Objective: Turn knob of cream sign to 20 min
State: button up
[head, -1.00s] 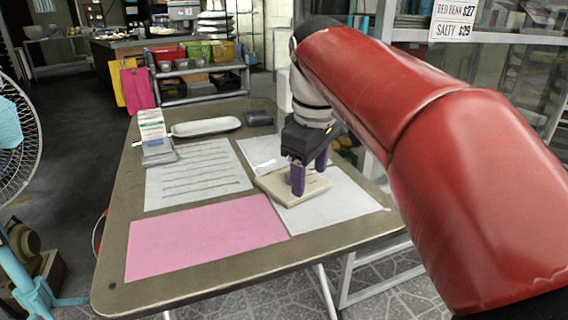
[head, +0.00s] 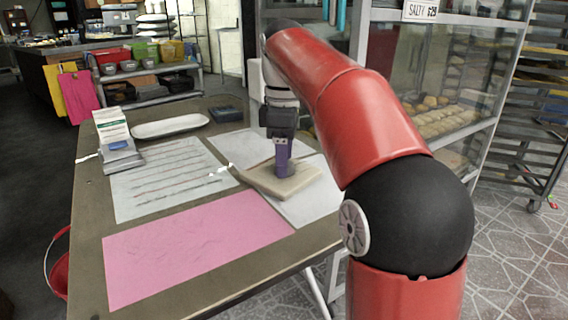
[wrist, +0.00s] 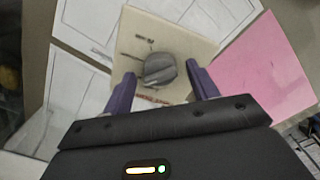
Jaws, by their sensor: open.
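The cream sign (head: 252,178) lies flat on the table over a white sheet. In the wrist view the sign (wrist: 190,41) carries a grey round knob (wrist: 159,69) near its middle, with dark marks around it that are too blurred to read. My gripper (wrist: 161,82) is open, with one purple finger on each side of the knob, a little towards the camera from it. A gap shows between each finger and the knob. In the head view my gripper (head: 280,172) points down over the sign and hides the knob.
A pink sheet (head: 195,245) and a white lined sheet (head: 165,180) lie flat beside the sign. A card machine (head: 120,158), a white tray (head: 170,126) and a dark box (head: 226,114) are at the back. A glass cabinet (head: 440,90) stands at the right.

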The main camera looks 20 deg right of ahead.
jog(key=shift+f, duration=0.35)
jog(key=c, duration=1)
